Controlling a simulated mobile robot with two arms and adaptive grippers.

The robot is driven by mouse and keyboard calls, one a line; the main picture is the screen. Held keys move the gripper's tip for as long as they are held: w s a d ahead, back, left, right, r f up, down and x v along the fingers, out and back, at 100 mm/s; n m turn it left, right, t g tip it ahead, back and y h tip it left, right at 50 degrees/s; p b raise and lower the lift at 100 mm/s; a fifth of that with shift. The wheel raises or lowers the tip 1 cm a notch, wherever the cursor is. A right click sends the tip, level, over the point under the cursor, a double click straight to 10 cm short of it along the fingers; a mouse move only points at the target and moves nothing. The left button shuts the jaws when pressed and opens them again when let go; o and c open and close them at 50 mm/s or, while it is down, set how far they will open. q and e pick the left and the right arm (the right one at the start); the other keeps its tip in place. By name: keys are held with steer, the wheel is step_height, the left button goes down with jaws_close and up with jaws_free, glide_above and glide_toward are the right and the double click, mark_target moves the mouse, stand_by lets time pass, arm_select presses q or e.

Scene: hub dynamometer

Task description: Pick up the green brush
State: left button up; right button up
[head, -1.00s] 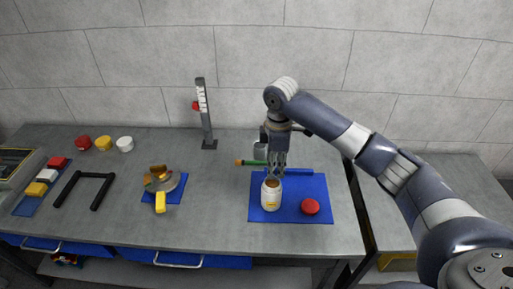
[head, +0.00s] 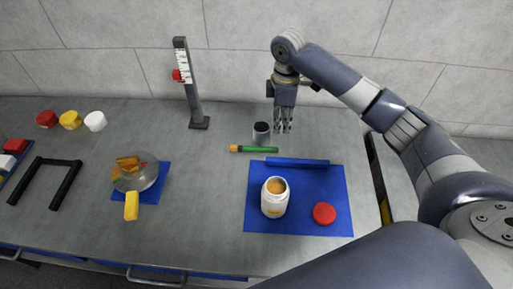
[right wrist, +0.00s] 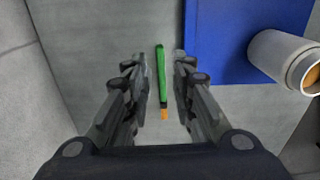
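The green brush (head: 262,149), a thin green stick with an orange end, lies on the grey bench just behind the blue mat. My right gripper (head: 284,130) is above the bench, behind and to the right of the brush in the head view. In the right wrist view the brush (right wrist: 161,75) runs lengthwise between the two fingers, with its orange end towards the palm. The right gripper (right wrist: 160,75) is open and holds nothing; the brush appears to lie below the fingers. My left gripper is not in view.
A dark grey cup (head: 261,136) stands close behind the brush. The blue mat (head: 318,189) bears an open white jar (head: 273,204), a red lid (head: 324,213) and a blue bar (head: 297,162). A gauge post (head: 191,90) stands at the back left.

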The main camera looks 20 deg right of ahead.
steer(key=f, duration=0.1)
glide_above(277, 148)
steer(key=f, duration=0.4)
steer(key=shift+d+f, duration=0.15)
steer(key=shift+d, duration=0.15)
steer(key=shift+f+p, duration=0.35)
steer(key=shift+f, duration=0.2)
steer(key=f, duration=0.1)
steer(key=f+p, duration=0.1)
steer(key=f, duration=0.3)
steer(key=shift+a, duration=0.3)
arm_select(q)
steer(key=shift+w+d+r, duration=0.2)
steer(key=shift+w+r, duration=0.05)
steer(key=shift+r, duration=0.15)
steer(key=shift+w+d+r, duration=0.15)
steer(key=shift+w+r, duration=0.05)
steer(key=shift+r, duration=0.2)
arm_select(e)
steer(key=shift+f, duration=0.1)
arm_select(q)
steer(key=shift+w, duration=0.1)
arm_select(e)
steer(key=shift+c, duration=0.5)
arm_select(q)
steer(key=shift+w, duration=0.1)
arm_select(e)
jaws_close()
